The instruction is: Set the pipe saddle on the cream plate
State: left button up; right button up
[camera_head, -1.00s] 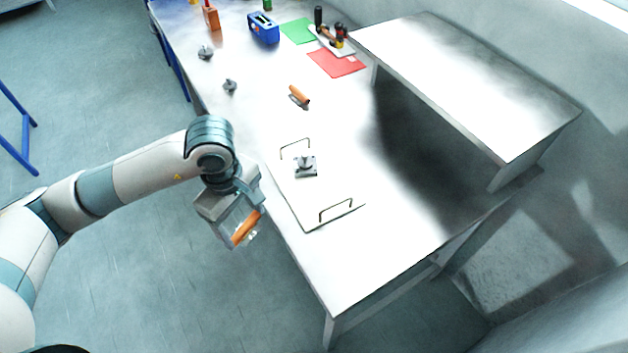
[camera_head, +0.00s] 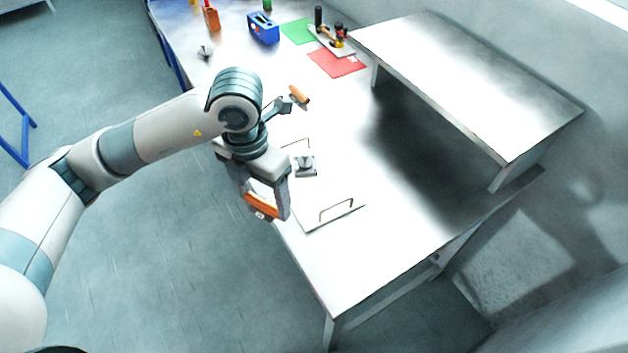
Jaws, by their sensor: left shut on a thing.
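My left gripper (camera_head: 264,200) is shut on an orange piece (camera_head: 261,207) with a pale end. I cannot tell for sure that it is the pipe saddle. The gripper points down, just left of a pale plate (camera_head: 322,216) with two wire handles, probably the cream plate. The gripper and arm hide this plate's left part. My right gripper is not in view.
An orange-handled piece (camera_head: 299,95) and a small grey part (camera_head: 205,52) lie farther back. A blue box (camera_head: 263,28), green sheet (camera_head: 298,31) and red sheet (camera_head: 337,63) are at the far end. A raised shelf (camera_head: 465,85) borders the right. The table's near end is clear.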

pick_arm(q)
jog(key=n, duration=0.1)
jog(key=r+n, duration=0.1)
jog(key=n, duration=0.1)
jog(key=shift+w+d+r, duration=0.15)
jog(key=shift+d+r, duration=0.05)
jog(key=shift+d, duration=0.2)
jog(key=n, duration=0.1)
jog(key=r+n, duration=0.1)
jog(key=n, duration=0.1)
jog(key=d+n, duration=0.1)
jog(key=shift+r+n, duration=0.3)
jog(key=shift+r, duration=0.05)
jog(key=n, duration=0.1)
jog(key=d+r+n, duration=0.1)
jog(key=n, duration=0.1)
jog(key=shift+w+r+n, duration=0.1)
jog(key=shift+r+n, duration=0.15)
jog(key=shift+n, duration=0.05)
jog(key=shift+r+n, duration=0.25)
jog(key=shift+n, duration=0.55)
jog(key=shift+d, duration=0.15)
